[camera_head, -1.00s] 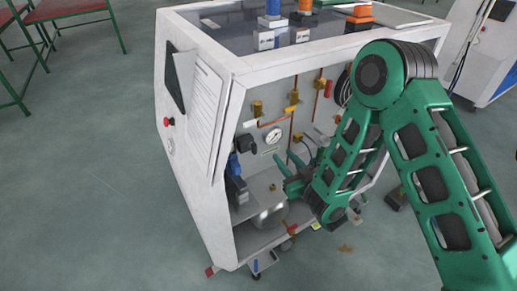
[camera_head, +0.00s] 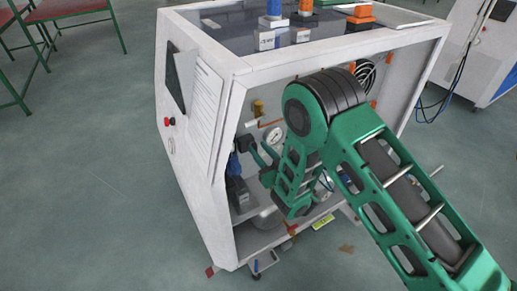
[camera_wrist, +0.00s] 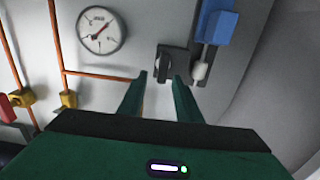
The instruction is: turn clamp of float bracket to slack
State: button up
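A dark clamp (camera_wrist: 170,62) with a small upright handle sits on the grey panel in the wrist view, seemingly the float bracket's clamp. A blue block (camera_wrist: 217,25) with a pale rounded part (camera_wrist: 200,70) below it is just to its right. My gripper (camera_wrist: 160,77) is open, with its two green fingers pointing at the clamp and nothing between them. The fingertips appear just short of the clamp; contact cannot be told. In the head view my gripper (camera_head: 262,163) is inside the cabinet, partly hidden by my arm, near a dark fitting (camera_head: 246,143).
A round gauge (camera_wrist: 101,30) and copper pipes (camera_wrist: 62,45) with a yellow valve (camera_wrist: 68,99) are on the left in the wrist view. The white cabinet (camera_head: 205,215) has a frame post close to my gripper's left. Open floor (camera_head: 90,190) lies left.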

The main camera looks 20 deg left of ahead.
jog(key=shift+x, duration=0.85)
grip_shut()
